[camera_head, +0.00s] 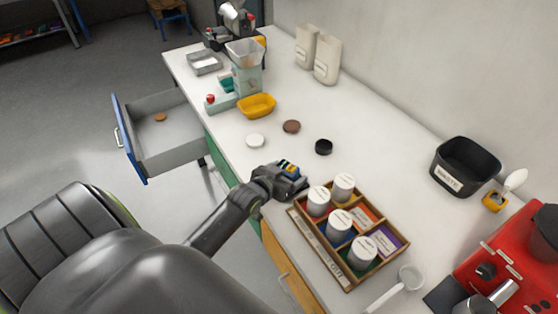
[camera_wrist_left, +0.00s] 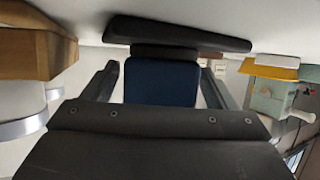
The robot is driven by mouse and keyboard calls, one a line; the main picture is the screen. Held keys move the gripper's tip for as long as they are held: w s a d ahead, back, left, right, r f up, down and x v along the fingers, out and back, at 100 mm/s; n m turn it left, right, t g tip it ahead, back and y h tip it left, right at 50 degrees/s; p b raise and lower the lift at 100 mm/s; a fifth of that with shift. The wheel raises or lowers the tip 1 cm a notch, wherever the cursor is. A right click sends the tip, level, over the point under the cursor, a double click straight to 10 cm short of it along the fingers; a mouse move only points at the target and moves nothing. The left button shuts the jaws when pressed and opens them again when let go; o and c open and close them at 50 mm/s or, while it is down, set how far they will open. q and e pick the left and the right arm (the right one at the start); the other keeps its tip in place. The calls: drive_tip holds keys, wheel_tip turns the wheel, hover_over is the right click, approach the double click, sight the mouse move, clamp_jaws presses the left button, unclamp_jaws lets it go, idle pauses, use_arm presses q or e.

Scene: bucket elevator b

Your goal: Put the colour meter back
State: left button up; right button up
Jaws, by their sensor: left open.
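A small dark blue block on a wide black base, probably the colour meter (camera_wrist_left: 162,82), shows between my left fingers in the left wrist view. In the head view the colour meter (camera_head: 290,167) appears small, with blue and yellow parts, on the counter and partly hidden by my gripper. My left gripper (camera_head: 284,181) is open, with one finger on each side of the block. I cannot tell whether the fingers touch it. My right gripper is not in view.
A wooden divided tray (camera_head: 348,287) with several white-lidded jars stands close to the right of the gripper. Round discs, a yellow bowl (camera_head: 257,105) and a waste bin (camera_head: 465,166) are on the white counter. An open blue-fronted drawer (camera_head: 129,138) juts out left.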

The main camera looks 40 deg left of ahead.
use_arm(q)
drive_tip(key=b+v, duration=0.1)
drive_tip(key=v, duration=1.1)
